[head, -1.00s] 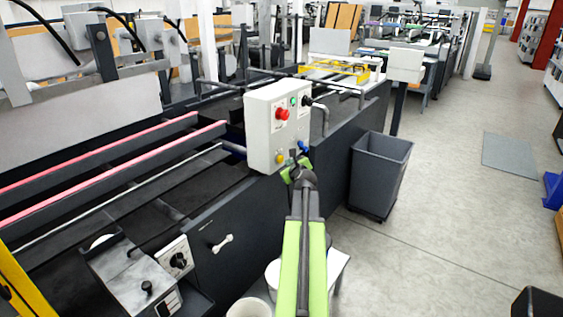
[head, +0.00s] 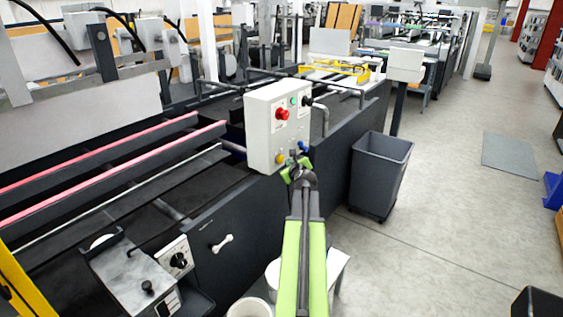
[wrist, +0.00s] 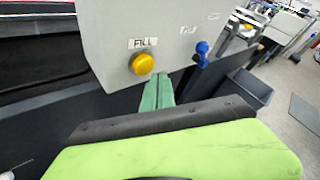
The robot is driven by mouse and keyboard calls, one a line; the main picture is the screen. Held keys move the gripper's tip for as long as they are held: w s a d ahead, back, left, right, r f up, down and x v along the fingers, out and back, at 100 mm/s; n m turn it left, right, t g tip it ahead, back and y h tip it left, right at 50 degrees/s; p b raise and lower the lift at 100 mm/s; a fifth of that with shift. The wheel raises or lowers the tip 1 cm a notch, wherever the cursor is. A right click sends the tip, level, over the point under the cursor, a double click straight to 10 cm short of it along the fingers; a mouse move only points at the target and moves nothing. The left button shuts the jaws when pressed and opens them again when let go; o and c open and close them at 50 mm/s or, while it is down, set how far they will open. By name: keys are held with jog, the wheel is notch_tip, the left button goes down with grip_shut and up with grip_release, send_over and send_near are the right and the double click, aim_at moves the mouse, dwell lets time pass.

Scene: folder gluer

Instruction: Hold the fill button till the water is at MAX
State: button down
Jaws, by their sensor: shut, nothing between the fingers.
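The yellow fill button (wrist: 143,64) sits low on the face of the light grey control box, under a FILL label (wrist: 146,43), in the wrist view. In the head view the same yellow button (head: 280,159) is at the box's lower left. My gripper (wrist: 160,80) is shut and empty, its green fingers just right of and below the button, apart from it in the picture. Whether the fingers touch the box cannot be told. In the head view my gripper (head: 294,165) is at the box's lower edge. No water level or MAX mark can be made out.
A blue valve or knob (wrist: 202,52) is right of the fingers. The control box (head: 262,115) also carries a red button (head: 282,114), a green button and a black knob. A dark grey bin (head: 380,170) stands to the right, with open floor beyond.

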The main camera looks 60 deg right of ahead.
dwell(0.3)
jog(key=shift+w, duration=0.4)
jog(key=shift+w, duration=0.5)
dwell(6.8)
